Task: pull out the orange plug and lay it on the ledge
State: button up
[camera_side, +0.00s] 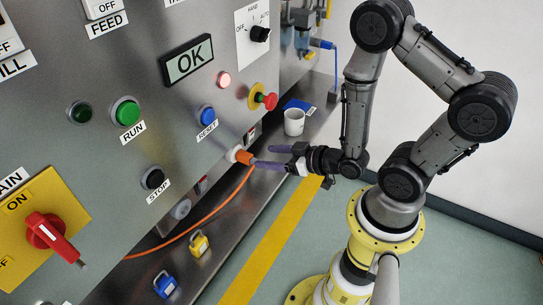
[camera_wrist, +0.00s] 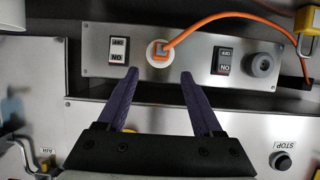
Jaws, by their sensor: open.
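The orange plug (camera_side: 243,157) sits in a white round socket (camera_side: 231,153) on the steel panel, with its orange cable hanging down towards the ledge (camera_side: 222,208). In the wrist view the plug (camera_wrist: 161,50) is seen end-on in the socket. My gripper (camera_side: 262,156) has its purple fingers pointing at the panel, spread either side of the plug's line. In the wrist view my gripper (camera_wrist: 159,73) is open and empty, with the plug just beyond and between the fingertips. Whether the fingers overlap the plug's end is hard to tell.
A white mug (camera_side: 294,121) stands on the ledge to the right. A yellow padlock (camera_side: 199,244) and a blue padlock (camera_side: 165,284) are at the lower left. Rocker switches (camera_wrist: 120,50) flank the socket. A red mushroom button (camera_side: 268,101) juts out above. The ledge below the plug looks clear.

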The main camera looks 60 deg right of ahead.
aim_at(247, 155)
jog(key=shift+x, duration=3.7)
grip_shut()
